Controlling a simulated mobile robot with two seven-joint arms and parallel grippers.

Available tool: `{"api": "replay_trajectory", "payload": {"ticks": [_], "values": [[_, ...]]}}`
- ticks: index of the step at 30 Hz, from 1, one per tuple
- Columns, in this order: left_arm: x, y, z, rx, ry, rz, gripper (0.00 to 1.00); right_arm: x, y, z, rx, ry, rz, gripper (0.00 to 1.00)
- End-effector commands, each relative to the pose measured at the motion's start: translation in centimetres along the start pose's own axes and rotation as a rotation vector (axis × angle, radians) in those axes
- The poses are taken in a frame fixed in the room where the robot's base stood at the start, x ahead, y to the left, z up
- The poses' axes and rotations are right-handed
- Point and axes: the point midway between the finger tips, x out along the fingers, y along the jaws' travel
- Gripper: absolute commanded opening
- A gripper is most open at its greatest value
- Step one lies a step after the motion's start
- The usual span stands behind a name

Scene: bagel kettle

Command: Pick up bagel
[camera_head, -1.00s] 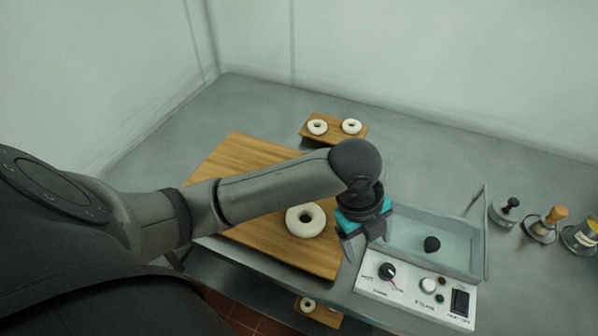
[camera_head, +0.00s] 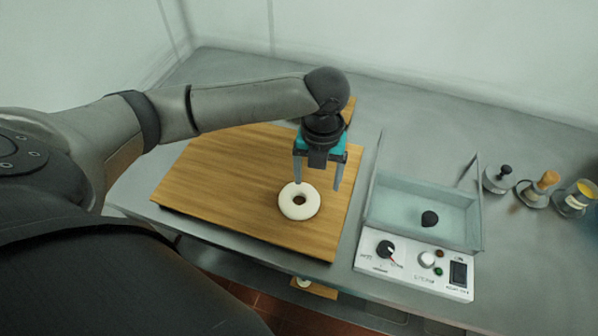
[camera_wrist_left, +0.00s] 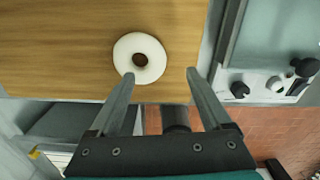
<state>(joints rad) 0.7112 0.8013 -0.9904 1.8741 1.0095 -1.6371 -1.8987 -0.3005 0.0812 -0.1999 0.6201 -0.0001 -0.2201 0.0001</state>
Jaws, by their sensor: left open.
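A white ring-shaped bagel (camera_head: 284,204) lies flat on the wooden board (camera_head: 205,180), near its front right part. My left gripper (camera_head: 317,186) points down over the board with its two fingers apart and nothing between them. It is above and just behind the bagel in the head view. In the left wrist view the bagel (camera_wrist_left: 126,48) lies on the board (camera_wrist_left: 60,50) beyond the fingertips, a little left of the middle between them. The open left gripper also shows there (camera_wrist_left: 160,75). My right gripper is not in view.
A kettle tank (camera_head: 400,205) with a control panel (camera_head: 395,262) stands right of the board. Several small tools, including a wooden-handled one (camera_head: 545,182), stand further right. A small board with a bagel (camera_head: 303,283) shows below the counter edge. The counter behind the tank is clear.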

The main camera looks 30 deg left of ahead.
Motion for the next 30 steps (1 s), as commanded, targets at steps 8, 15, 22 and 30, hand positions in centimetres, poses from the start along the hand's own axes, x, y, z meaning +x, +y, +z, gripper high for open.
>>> {"api": "replay_trajectory", "payload": {"ticks": [8, 15, 22, 30], "values": [[2.3, 0.1, -0.1, -0.001, 0.000, 0.000, 0.82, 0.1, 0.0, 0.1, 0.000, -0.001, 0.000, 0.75], [5.8, 0.4, -0.4, -0.002, 0.002, 0.001, 0.82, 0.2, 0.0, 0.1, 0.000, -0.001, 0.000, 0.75], [7.1, 0.4, -0.3, -0.001, -0.002, 0.000, 0.82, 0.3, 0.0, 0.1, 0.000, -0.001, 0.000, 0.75], [7.0, 0.4, -0.3, -0.001, -0.002, 0.000, 0.68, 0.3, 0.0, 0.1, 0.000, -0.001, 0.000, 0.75]]}}
